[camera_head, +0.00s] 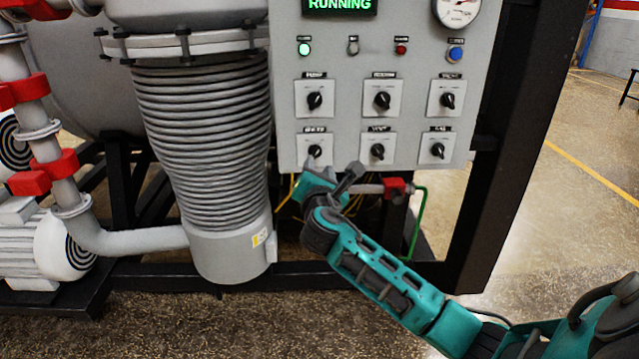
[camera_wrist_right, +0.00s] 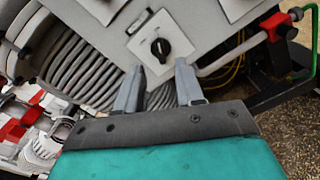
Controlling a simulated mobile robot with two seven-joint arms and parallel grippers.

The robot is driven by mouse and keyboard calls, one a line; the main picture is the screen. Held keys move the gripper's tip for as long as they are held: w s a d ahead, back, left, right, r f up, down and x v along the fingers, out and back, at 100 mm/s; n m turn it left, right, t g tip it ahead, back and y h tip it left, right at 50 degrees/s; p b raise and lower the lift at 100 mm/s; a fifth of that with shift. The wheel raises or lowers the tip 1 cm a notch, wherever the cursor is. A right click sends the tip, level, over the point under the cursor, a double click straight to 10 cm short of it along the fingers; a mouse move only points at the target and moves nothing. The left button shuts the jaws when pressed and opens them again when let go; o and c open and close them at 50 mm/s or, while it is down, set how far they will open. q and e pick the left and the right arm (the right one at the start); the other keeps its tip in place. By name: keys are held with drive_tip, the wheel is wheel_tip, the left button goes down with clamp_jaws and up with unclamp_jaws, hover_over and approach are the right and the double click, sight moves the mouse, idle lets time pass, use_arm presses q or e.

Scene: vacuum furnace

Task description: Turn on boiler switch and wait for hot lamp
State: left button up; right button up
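The grey control panel (camera_head: 285,110) carries two rows of black rotary switches on white plates. The lower-left switch (camera_head: 316,151) is closest to my right gripper (camera_head: 335,174); its label is too small to read surely. In the right wrist view, a black knob (camera_wrist_right: 160,47) lies just beyond my right gripper's fingertips (camera_wrist_right: 157,72). The fingers are apart, with nothing between them, and do not touch the knob. Above the switches are a lit green lamp (camera_head: 304,49), a dark lamp (camera_head: 352,47), a red lamp (camera_head: 401,49) and a blue one (camera_head: 455,54). My left gripper is out of view.
A display (camera_head: 340,5) reads RUNNING, beside a round gauge (camera_head: 457,10). A ribbed grey cylinder (camera_head: 205,130) stands left of the panel. A pipe with a red valve (camera_head: 397,188) and a green line (camera_head: 418,225) lie below it. Open floor is at right.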

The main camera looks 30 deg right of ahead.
drive_tip(key=v, duration=0.6)
drive_tip(key=shift+a, duration=0.1)
idle(0.3)
drive_tip(key=s+a+f+m+g+y, duration=0.1)
drive_tip(key=s+a+f+m+y, duration=0.25)
drive_tip(key=f, duration=0.45)
drive_tip(key=s+a+f+m+g+y, duration=0.2)
drive_tip(key=s+a+f+m+y, duration=0.15)
drive_tip(key=f, duration=0.55)
drive_tip(key=s+a+f+m+y, duration=0.2)
drive_tip(key=s+a+f+m, duration=0.2)
drive_tip(key=s+m, duration=0.3)
drive_tip(key=s+a+f+m+g+y, duration=0.1)
drive_tip(key=s+a+f+m+y, duration=0.1)
drive_tip(key=s+a+f+m, duration=0.2)
drive_tip(key=s+f+m, duration=0.2)
drive_tip(key=s+m, duration=0.1)
drive_tip(key=s, duration=0.1)
drive_tip(key=shift+a+g, duration=0.3)
drive_tip(key=shift+a, duration=0.1)
idle(3.4)
